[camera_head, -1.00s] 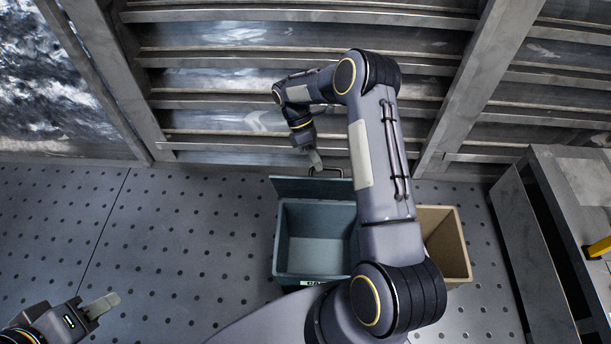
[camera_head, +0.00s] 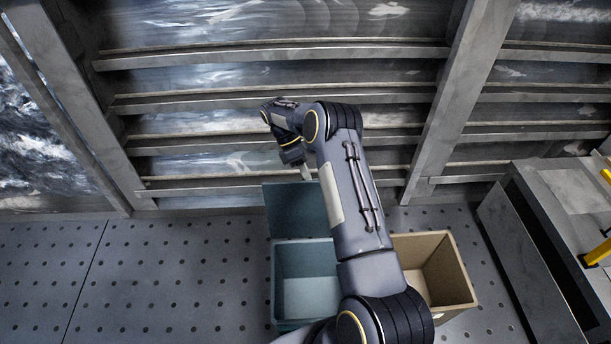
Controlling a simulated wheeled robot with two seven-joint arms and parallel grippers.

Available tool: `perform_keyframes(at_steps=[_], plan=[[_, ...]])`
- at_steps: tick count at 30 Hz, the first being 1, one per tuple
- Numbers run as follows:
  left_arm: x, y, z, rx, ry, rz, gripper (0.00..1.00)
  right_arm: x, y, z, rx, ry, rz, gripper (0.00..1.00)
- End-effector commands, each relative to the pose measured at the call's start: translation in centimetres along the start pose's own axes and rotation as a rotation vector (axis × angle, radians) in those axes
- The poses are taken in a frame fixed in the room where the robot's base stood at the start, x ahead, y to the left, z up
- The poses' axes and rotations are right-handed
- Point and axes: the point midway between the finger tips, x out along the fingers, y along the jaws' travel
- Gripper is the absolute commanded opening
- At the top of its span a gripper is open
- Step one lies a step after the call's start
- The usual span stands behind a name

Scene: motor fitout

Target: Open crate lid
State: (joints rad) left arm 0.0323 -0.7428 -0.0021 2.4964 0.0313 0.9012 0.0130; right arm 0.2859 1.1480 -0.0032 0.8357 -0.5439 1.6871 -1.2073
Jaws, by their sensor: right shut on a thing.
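The teal crate (camera_head: 309,290) stands on the perforated floor with its inside showing empty where I can see it. Its teal lid (camera_head: 294,211) stands raised at the crate's back edge, tilted up. My right arm reaches over the crate's right side. My right gripper (camera_head: 306,172) is at the lid's top edge, shut on the lid's handle, which is mostly hidden here. My left gripper is out of view.
A tan open bin (camera_head: 439,272) stands right of the crate, partly behind my right arm. A grey bench (camera_head: 540,258) with a yellow item (camera_head: 598,252) is at the far right. A slatted wall rises behind. The floor at left is clear.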

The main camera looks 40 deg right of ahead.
Motion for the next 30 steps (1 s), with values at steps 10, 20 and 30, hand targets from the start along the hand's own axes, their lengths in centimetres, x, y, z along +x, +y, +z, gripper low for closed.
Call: perform_keyframes(at_steps=[10,20,30], plan=[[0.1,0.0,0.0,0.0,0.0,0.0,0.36,0.7,0.1,-0.3,-0.005,-0.001,-0.009,0.32],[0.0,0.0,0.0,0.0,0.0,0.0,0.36,-0.2,0.1,-0.2,-0.002,-0.001,-0.004,0.32],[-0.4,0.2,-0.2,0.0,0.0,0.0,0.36,-5.5,0.1,-0.3,-0.002,-0.002,-0.005,0.32]])
